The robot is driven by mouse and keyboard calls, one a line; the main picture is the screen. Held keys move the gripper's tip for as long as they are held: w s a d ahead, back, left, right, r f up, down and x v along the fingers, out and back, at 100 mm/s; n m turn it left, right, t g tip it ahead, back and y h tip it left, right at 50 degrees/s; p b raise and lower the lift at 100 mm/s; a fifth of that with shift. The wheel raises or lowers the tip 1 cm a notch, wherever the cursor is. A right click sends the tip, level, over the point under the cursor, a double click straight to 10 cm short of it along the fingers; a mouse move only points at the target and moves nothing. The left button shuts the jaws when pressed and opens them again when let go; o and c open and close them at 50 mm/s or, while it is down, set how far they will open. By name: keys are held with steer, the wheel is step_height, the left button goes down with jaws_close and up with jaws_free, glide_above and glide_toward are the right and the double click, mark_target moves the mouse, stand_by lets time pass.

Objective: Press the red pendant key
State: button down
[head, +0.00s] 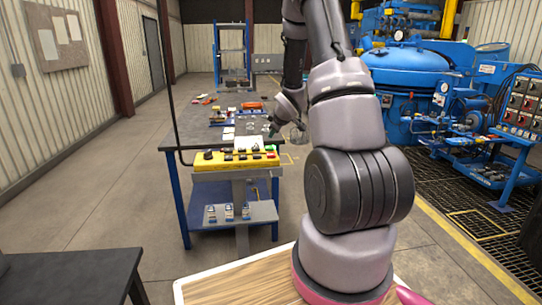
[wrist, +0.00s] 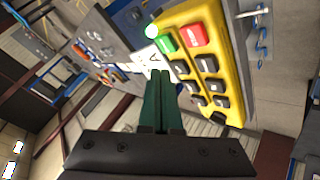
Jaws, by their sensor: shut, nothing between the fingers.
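The yellow pendant (wrist: 232,72) carries rows of black keys with a green key and a red key at one end. The red key (wrist: 194,35) sits at the pendant's upper corner in the wrist view, beside the green key (wrist: 163,43). In the head view the pendant (head: 190,164) lies at the near edge of the workbench, its red key small at the right end. My gripper (wrist: 156,72) is shut and empty. Its tips appear below the green key in the wrist view, apart from the red key. In the head view my arm partly hides the gripper.
The blue-legged workbench (head: 192,147) holds papers and tools behind the pendant. A lower shelf (head: 225,220) bears several small items. A blue furnace vessel (head: 410,70) and control panel (head: 522,105) stand at right. A dark table (head: 75,270) is near left. Open floor lies left.

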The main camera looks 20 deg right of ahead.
mark_target(273, 155)
steer(key=shift+f, duration=2.75)
steer(key=shift+f, duration=0.4)
steer(key=shift+f, duration=0.45)
stand_by(0.4)
steer(key=shift+r, duration=0.85)
steer(key=shift+r, duration=2.55)
